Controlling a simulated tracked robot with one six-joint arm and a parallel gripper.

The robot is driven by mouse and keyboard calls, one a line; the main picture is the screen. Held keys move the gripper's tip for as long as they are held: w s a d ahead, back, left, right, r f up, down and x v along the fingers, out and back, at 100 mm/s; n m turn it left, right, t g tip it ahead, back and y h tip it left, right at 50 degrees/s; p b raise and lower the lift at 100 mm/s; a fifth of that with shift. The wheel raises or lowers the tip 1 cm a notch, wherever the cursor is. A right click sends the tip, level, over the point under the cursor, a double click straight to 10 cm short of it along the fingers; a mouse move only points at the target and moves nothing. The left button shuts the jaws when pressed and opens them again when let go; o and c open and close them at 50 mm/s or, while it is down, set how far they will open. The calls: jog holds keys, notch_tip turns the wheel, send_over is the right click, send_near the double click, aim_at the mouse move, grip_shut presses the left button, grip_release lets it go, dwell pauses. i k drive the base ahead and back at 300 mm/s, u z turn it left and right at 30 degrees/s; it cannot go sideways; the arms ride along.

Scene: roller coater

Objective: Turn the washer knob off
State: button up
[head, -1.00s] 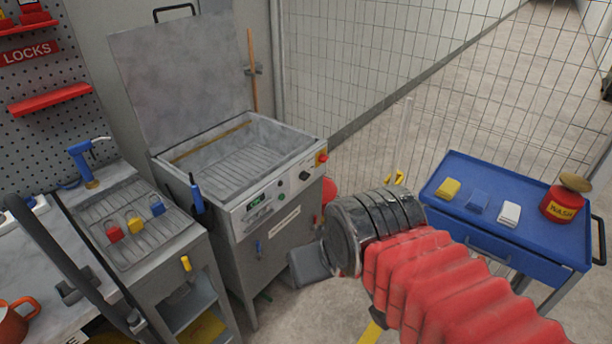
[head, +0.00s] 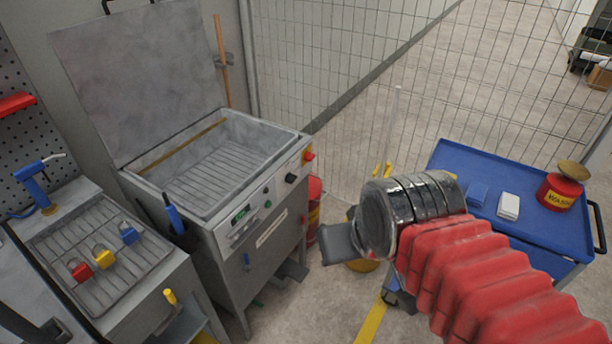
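The washer (head: 218,226) is a grey metal tub with its lid raised, left of centre in the head view. Its sloped front panel carries a green display (head: 241,213), small buttons and a black knob (head: 291,178) near the right end. The knob's exact setting is too small to read. My gripper (head: 338,243) is in front and to the right of the washer, apart from the panel and knob. Only one grey finger part shows beside my dark wrist, so its opening is hidden.
A blue cart (head: 519,229) with sponges and a red WASH can (head: 560,192) stands at the right. A wire mesh fence (head: 350,80) runs behind. A sink bench with several padlocks (head: 103,257) is at the left.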

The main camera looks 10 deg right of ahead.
aim_at(289, 178)
jog(key=k, duration=0.55)
jog(key=u, duration=0.55)
jog(key=i, duration=1.1)
jog(key=u, duration=0.3)
